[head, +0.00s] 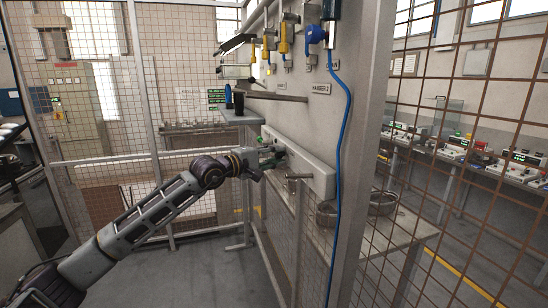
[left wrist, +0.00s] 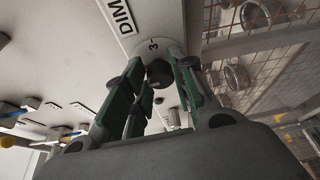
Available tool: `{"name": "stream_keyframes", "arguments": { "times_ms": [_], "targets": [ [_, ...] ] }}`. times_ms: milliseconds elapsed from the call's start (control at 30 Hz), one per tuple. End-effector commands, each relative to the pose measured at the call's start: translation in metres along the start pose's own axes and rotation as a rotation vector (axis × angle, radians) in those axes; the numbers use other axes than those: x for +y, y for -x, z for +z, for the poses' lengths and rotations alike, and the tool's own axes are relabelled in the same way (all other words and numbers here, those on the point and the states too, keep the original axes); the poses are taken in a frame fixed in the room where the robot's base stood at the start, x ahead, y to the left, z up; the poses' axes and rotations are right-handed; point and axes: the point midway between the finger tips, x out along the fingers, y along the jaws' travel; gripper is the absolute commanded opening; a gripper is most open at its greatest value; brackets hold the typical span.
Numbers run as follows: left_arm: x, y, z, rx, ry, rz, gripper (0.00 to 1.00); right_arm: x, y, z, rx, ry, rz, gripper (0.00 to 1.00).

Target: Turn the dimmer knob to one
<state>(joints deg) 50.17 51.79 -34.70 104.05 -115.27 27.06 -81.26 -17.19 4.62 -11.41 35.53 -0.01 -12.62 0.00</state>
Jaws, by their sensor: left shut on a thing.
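The dimmer knob (left wrist: 159,72) is a dark, round knob on a pale panel (head: 303,165) with a "DIM…" label, partly cut off, and a "3" on its dial, both seen in the left wrist view. My left gripper (head: 271,157) reaches the panel from the left in the head view. In the left wrist view its green-padded fingers (left wrist: 160,82) are shut on the knob from both sides. The fingers hide part of the dial, so I cannot tell the knob's setting. In the head view the gripper covers the knob. My right gripper is not in view.
A grey horizontal handle (head: 299,176) sticks out just right of my left gripper. Valves with yellow and blue handles (head: 283,46) and a blue hose (head: 341,130) are above and to the right. A small shelf (head: 241,117) is behind the gripper. Wire mesh fencing surrounds the area.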

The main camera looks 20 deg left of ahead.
Motion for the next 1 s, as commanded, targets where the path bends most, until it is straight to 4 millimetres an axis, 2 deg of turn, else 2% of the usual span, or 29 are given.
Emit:
{"name": "stream_keyframes", "arguments": {
  "times_ms": [467, 1000],
  "targets": [
    [0.003, -0.001, -0.001, 0.000, 0.321, -0.133, 0.02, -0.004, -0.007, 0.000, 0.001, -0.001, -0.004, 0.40],
    [0.007, -0.002, -0.003, 0.002, 0.797, -0.332, 0.02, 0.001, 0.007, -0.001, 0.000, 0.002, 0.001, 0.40]
  ]
}}
